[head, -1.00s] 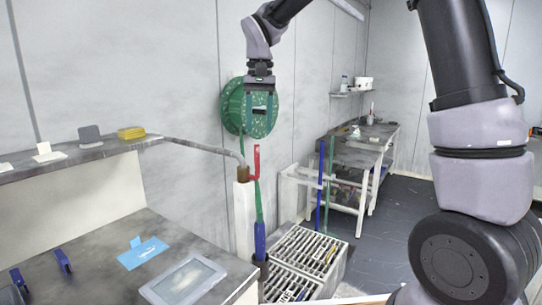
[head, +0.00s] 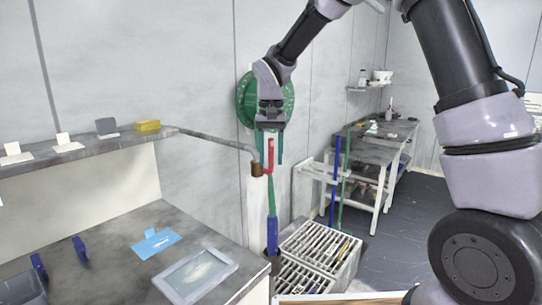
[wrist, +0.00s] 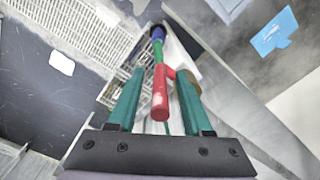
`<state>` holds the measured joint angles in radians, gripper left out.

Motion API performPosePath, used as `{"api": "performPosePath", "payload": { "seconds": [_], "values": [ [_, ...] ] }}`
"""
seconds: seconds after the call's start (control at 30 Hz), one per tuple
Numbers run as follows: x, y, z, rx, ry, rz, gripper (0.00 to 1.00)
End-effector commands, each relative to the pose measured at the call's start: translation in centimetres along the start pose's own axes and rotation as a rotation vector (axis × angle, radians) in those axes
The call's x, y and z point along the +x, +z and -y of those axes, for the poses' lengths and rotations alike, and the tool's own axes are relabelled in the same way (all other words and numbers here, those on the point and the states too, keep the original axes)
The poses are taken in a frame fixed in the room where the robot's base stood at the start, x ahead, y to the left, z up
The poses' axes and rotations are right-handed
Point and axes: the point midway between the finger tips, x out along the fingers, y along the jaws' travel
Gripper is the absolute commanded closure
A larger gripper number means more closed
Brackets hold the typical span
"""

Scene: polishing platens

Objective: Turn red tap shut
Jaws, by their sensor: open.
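The red tap handle (head: 270,157) stands upright on a brass fitting (head: 256,169) at the end of a grey pipe, on top of a white post. My gripper (head: 269,150) points down with its green fingers at the upper end of the handle. In the wrist view the red tap handle (wrist: 161,92) lies between the two open fingers of my gripper (wrist: 157,95), with a gap showing on each side. The brass fitting is partly hidden behind the right finger there.
A green hose with a blue end (head: 272,235) hangs beside the post. A green hose reel (head: 246,100) is on the wall behind. A grey worktop (head: 110,235) with a blue card (head: 155,243) is at left. Slatted grates (head: 318,247) lie right of the post.

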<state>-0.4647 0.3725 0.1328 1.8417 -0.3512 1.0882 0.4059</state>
Motion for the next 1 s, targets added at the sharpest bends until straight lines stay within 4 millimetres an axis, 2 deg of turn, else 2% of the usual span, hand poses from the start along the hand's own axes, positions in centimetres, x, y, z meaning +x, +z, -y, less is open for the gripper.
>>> {"api": "performPosePath", "payload": {
  "seconds": [0.2, 0.23, 0.33, 0.37, 1.0],
  "values": [
    [0.03, 0.0, 0.0, 0.0, 0.0, 0.0, 0.5],
    [0.03, 0.0, 0.0, 0.0, 0.0, 0.0, 0.54],
    [0.02, 0.0, 0.0, 0.0, 0.0, 0.0, 0.92],
    [0.01, 0.0, 0.0, 0.0, 0.0, 0.0, 1.0],
    [-0.04, -0.02, 0.02, 0.0, -0.001, -0.001, 1.0]
  ]
}}
